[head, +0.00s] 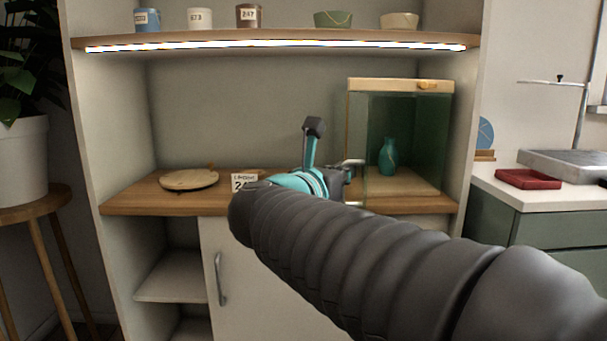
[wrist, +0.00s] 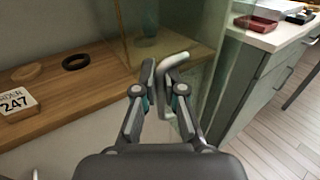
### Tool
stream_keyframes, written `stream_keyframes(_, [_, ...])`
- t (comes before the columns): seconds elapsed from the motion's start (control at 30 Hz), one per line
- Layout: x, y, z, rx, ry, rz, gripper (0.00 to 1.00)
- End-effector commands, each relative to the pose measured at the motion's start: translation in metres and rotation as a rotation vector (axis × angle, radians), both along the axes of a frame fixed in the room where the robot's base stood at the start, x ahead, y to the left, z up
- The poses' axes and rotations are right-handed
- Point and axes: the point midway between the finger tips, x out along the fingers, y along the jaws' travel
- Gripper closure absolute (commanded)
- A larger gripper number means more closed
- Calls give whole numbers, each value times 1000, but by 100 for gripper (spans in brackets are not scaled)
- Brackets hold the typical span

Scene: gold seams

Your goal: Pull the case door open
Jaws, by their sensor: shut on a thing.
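The glass case (head: 400,86) with a pale wooden top stands at the right of the wooden counter. A teal vase (head: 388,157) is inside it; it also shows in the wrist view (wrist: 148,22). The case door's pale bar handle (wrist: 172,62) shows at its left front in the head view (head: 353,162). My gripper (wrist: 165,88) is shut on the door handle, with the bent bar between its fingers. In the head view my arm hides much of my gripper and the case's lower front. I cannot tell how far the door stands ajar.
A card marked 247 (wrist: 15,103), a dark ring (wrist: 76,62) and a round wooden board (head: 189,179) are on the counter left of the case. A lit shelf (head: 280,41) with several cups and bowls is above. A red tray (head: 528,179) lies on the right worktop.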

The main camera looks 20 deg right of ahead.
Motion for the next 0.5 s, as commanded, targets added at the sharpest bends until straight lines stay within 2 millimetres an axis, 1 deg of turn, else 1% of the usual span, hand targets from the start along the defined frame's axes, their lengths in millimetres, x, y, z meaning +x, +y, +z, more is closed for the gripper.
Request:
stream_keyframes(0.03, [-2,0,10,-7,-15,-2,100])
stream_keyframes(0.37, [-3,0,11,-7,-17,-3,100])
stream_keyframes(0.4, [-3,0,11,-7,-17,-3,81])
stream_keyframes(0.47, [-3,0,11,-7,-17,-3,66])
stream_keyframes(0.5, [-3,0,11,-7,-17,-3,66])
